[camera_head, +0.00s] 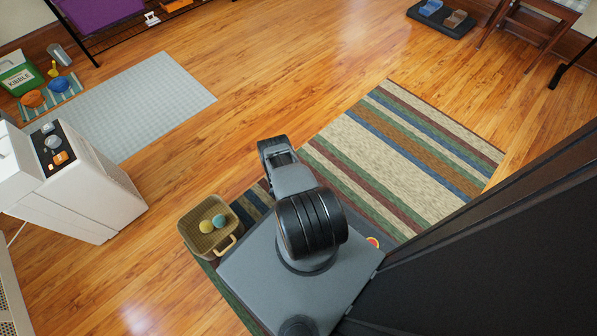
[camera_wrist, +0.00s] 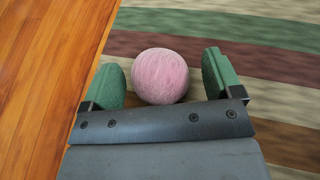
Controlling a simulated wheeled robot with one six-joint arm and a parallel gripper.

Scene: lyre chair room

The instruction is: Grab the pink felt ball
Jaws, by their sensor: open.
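The pink felt ball (camera_wrist: 160,76) shows in the wrist view, on or just above the striped rug near its edge. It is round and fuzzy. My gripper (camera_wrist: 165,78) has two green pads, one on each side of the ball, with a gap to the right pad and a smaller one to the left. It is open. In the head view the ball is hidden behind my arm, and the fingertips are not visible there.
The striped rug (camera_head: 400,150) lies on the wood floor. A tan basket (camera_head: 192,218) with a yellow and a blue ball stands left of my base. A white appliance (camera_head: 85,190) stands further left, near a pale mat (camera_head: 150,95).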

